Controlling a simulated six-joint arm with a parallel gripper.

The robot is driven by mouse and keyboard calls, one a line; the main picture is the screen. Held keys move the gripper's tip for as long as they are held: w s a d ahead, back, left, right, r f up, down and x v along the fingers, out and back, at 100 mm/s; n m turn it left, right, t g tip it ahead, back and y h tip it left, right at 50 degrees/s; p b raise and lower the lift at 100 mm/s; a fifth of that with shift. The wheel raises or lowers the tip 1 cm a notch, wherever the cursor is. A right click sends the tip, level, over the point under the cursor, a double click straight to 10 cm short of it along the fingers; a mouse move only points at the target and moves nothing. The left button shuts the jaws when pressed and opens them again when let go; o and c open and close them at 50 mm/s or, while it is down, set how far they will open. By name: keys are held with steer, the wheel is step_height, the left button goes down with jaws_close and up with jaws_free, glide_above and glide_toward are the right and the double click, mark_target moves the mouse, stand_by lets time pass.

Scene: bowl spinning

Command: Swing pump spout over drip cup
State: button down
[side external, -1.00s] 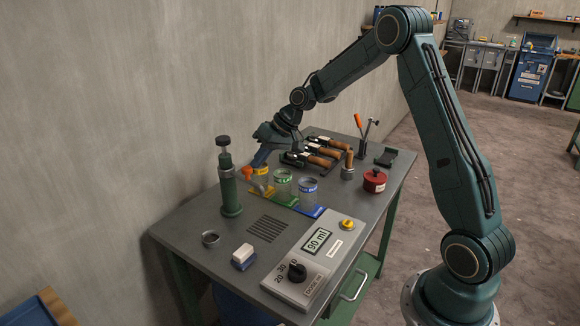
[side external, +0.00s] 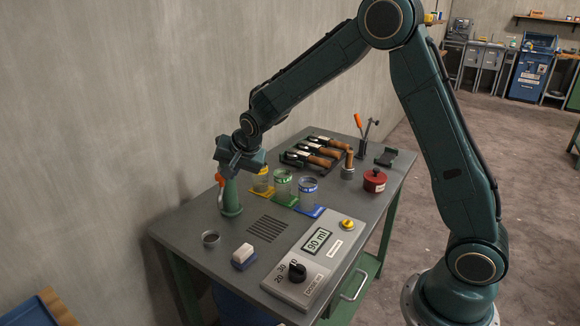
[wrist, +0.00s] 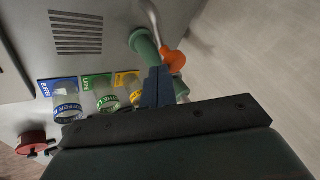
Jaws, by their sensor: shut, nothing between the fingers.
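The green pump (side external: 231,197) stands upright at the wall side of the bench, its top hidden behind my gripper (side external: 234,172). Its spout has an orange part (side external: 219,179) and a pale curved tube (side external: 221,200) that points to the front left. The drip cup (side external: 211,239), a small grey metal cup, sits in front of the pump. I cannot tell whether the tube's end is over it. In the wrist view my gripper (wrist: 157,86) is shut and empty, close beside the orange part (wrist: 174,60); contact is unclear. The tube (wrist: 150,14) runs to the top edge there.
Jars with yellow (side external: 261,182), green (side external: 282,185) and blue (side external: 307,188) bands stand right of the pump. A control box (side external: 312,258) reads 90 ml. A white and blue block (side external: 243,257) lies near the front edge. The wall is close behind the pump.

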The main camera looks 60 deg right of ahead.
mark_target(218, 176)
steer(key=shift+w+a+m+g+h, duration=0.4)
steer(key=shift+w+a+m+h, duration=0.75)
steer(key=shift+m, duration=0.65)
steer(key=shift+w+a+y, duration=0.1)
steer(key=shift+a+y, duration=0.05)
steer(key=shift+y, duration=0.1)
steer(key=s+a+r, duration=0.1)
steer(key=s+r, duration=0.7)
steer(key=s, duration=0.1)
steer(key=shift+a+r, duration=0.4)
steer(key=shift+s, duration=0.1)
